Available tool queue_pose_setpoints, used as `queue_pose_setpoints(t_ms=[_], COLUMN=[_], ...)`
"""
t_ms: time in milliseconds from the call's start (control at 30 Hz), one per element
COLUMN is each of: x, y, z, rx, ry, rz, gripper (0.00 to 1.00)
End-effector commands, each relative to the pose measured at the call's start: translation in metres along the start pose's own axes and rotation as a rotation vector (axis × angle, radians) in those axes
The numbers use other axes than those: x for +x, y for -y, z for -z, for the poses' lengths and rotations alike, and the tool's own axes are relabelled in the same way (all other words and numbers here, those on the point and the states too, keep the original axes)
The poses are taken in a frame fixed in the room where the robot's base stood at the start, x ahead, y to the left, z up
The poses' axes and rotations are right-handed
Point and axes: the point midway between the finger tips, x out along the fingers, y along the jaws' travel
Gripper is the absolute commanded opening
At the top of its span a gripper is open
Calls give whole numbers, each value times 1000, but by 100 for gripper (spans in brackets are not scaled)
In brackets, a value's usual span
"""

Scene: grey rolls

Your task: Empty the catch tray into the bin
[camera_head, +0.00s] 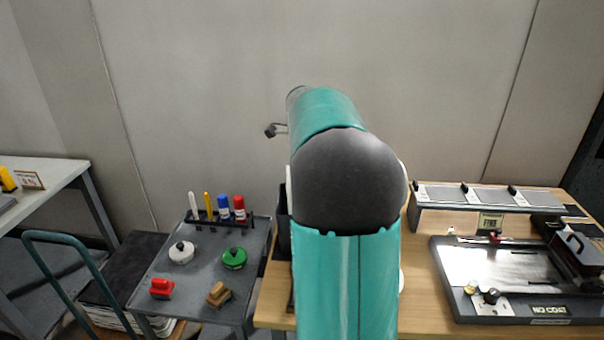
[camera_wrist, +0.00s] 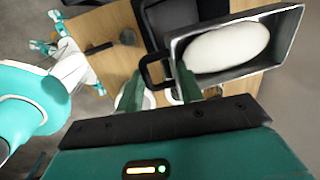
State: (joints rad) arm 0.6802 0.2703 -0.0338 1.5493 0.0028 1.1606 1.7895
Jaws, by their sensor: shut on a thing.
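The catch tray (camera_wrist: 287,45) is a dark-rimmed rectangular tray in the wrist view, with a smooth white oval mass (camera_wrist: 228,48) inside. Its black loop handle (camera_wrist: 143,72) points toward my gripper (camera_wrist: 158,90). My gripper's two green fingers are at the handle and shut on it. The tray appears tilted in the picture; its exact tilt is hard to tell. A dark open container, likely the bin (camera_wrist: 152,28), is partly behind the tray. In the head view, a dark container edge (camera_head: 283,222) shows left of my arm, which hides my gripper and the tray.
A wooden bench (camera_head: 420,305) carries a flat device marked NO COAT (camera_head: 490,275) and a rack of grey plates (camera_head: 490,197). A grey cart (camera_head: 205,270) at left holds markers, a white knob, a green knob and small blocks. A green rail (camera_head: 70,240) stands beside it.

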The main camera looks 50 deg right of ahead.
Motion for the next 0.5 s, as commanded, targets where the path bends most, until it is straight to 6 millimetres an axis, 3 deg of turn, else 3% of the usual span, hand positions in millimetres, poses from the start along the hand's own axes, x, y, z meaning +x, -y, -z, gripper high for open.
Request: queue_pose_setpoints(t_ms=[500], x=[43], y=[-8], z=[11], rx=[74], ry=[410], rz=[-14], gripper=[3])
